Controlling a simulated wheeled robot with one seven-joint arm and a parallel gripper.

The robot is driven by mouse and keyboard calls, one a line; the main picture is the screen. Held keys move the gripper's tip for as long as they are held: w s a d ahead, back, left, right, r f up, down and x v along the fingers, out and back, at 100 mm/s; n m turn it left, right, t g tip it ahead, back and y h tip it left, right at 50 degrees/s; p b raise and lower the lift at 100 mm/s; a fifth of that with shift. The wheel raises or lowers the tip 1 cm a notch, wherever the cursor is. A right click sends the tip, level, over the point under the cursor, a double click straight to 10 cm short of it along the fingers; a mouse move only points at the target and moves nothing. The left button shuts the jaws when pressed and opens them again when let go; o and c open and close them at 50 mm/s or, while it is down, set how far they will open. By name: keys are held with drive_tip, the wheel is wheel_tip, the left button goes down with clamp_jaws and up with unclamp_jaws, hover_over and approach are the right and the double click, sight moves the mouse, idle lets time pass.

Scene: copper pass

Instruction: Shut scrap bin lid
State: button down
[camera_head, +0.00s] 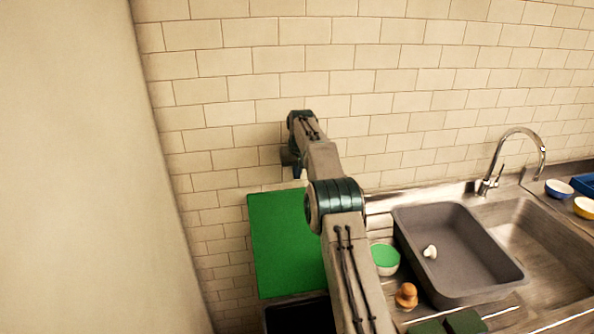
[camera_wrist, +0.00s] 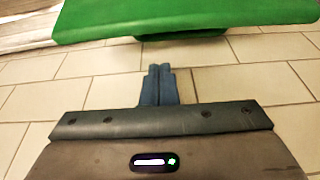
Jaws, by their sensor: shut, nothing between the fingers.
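The green scrap bin lid (camera_head: 285,240) stands raised, its top edge near the tiled wall. The dark bin opening (camera_head: 300,316) shows below its lower edge, partly cut off by the frame. My arm hides part of the lid's right side. My gripper (camera_wrist: 158,70) is shut and empty in the wrist view, its fingers pointing toward the lid (camera_wrist: 190,18) with a small gap seen between. A darker green part (camera_wrist: 180,34) shows under the lid's edge there. In the head view my wrist is up by the wall, at the lid's top edge; the fingertips are hidden.
The tiled wall (camera_head: 235,100) is close behind my wrist. A plain wall (camera_head: 80,170) is on the left. Right of my arm are a bowl with green contents (camera_head: 385,260), an orange-brown object (camera_head: 406,296), a grey tub (camera_head: 455,258), a sink and a faucet (camera_head: 515,150).

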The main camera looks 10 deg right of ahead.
sight(296, 186)
drive_tip(key=p+x, duration=0.2)
drive_tip(key=x, duration=0.5)
drive_tip(key=shift+f, duration=0.1)
drive_tip(key=shift+s+b, duration=0.15)
drive_tip(key=shift+b, duration=0.35)
